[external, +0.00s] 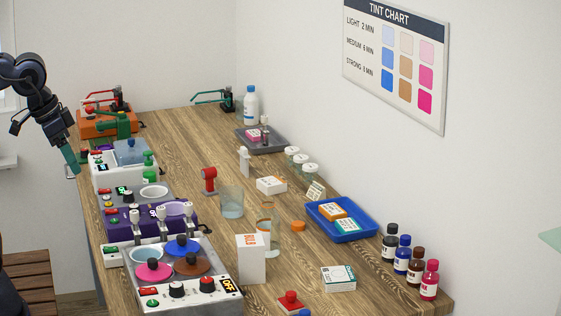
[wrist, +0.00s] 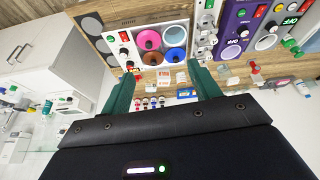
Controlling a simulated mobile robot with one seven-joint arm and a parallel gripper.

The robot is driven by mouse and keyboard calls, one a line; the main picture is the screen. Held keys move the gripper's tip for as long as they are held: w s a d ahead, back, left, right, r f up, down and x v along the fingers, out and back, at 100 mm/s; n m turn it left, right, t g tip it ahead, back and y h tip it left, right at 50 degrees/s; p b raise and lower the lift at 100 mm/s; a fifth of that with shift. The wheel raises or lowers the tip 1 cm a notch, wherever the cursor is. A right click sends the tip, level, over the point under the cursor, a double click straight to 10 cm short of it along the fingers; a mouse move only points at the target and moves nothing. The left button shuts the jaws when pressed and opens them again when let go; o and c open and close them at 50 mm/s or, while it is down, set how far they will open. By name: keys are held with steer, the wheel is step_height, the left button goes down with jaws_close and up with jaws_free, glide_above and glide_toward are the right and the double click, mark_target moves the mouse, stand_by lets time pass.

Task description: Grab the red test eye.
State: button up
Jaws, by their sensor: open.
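The red test eye (external: 209,180) appears to be the small red piece with a round head on a short stand. It stands upright on the wooden table, behind the clear beaker. A small red thing in the wrist view (wrist: 253,68) may be the same piece, but it is too small to be sure. My gripper (wrist: 162,88) is open, its two green fingers wide apart with nothing held between them. In the external view my gripper (external: 70,160) hangs at the table's left edge, well left of the red test eye and apart from it.
Machines line the table's left side, including a white one (external: 112,173) and a purple one (external: 178,214). A clear beaker (external: 232,203), a white box (external: 251,260) and a blue tray (external: 372,234) stand nearby. A red knobbed block (external: 290,301) sits at the front. Bare wood lies behind the red piece.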

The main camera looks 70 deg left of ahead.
steer(key=w+a+r+n+g, duration=0.1)
steer(key=w+a+r+n, duration=0.2)
steer(key=w, duration=0.5)
steer(key=w+a+r+n, duration=0.1)
steer(key=w+a+n, duration=0.1)
steer(key=w+a, duration=0.45)
steer(key=n+g, duration=0.3)
steer(key=n, duration=1.1)
glide_above(210, 191)
steer(key=f, duration=2.5)
steer(key=shift+w+a+f, duration=0.1)
steer(key=shift+w+a, duration=0.15)
steer(key=shift+a, duration=0.1)
steer(key=shift+s+a+f, duration=0.1)
steer(key=shift+f, duration=2.65)
steer(key=shift+a+f, duration=0.1)
steer(key=shift+f, duration=2.65)
steer(key=shift+c, duration=0.4)
steer(key=c, duration=1)
